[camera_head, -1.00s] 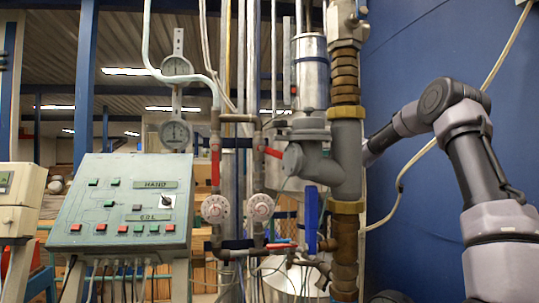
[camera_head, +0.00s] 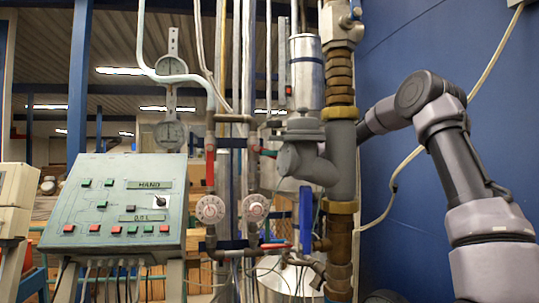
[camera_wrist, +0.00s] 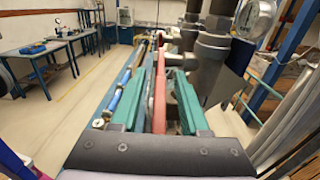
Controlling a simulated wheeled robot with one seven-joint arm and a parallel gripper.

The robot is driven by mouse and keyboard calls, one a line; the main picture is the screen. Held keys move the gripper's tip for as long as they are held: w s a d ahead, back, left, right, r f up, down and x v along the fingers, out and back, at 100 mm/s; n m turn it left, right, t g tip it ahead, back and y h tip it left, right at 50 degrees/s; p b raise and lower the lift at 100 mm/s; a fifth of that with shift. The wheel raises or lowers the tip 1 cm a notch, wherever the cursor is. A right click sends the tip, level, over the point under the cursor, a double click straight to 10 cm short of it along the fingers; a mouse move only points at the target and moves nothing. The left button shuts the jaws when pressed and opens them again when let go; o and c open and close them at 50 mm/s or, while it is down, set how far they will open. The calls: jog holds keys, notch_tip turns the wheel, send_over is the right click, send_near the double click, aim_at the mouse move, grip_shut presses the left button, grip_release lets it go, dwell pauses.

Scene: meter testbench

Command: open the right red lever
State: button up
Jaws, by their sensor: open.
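In the wrist view, a long red lever (camera_wrist: 160,92) lies between the two teal fingers of my gripper (camera_wrist: 157,98). The fingers are open, one on each side of it, and I cannot tell whether either touches it. In the head view, the right red lever's place beside the grey valve is mostly covered, with a small teal finger part (camera_head: 266,152) showing there. The left red lever (camera_head: 210,167) hangs upright on its pipe. Most of my gripper is hidden behind the thick pipe and valve in the head view.
A thick grey and brass pipe (camera_head: 342,160) stands between my arm and the levers. A blue handle (camera_head: 306,215) and round white dials (camera_head: 210,209) sit lower down. A control panel (camera_head: 118,205) stands at left. A gauge (camera_wrist: 254,18) is close at upper right.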

grip_shut()
dwell(1.3)
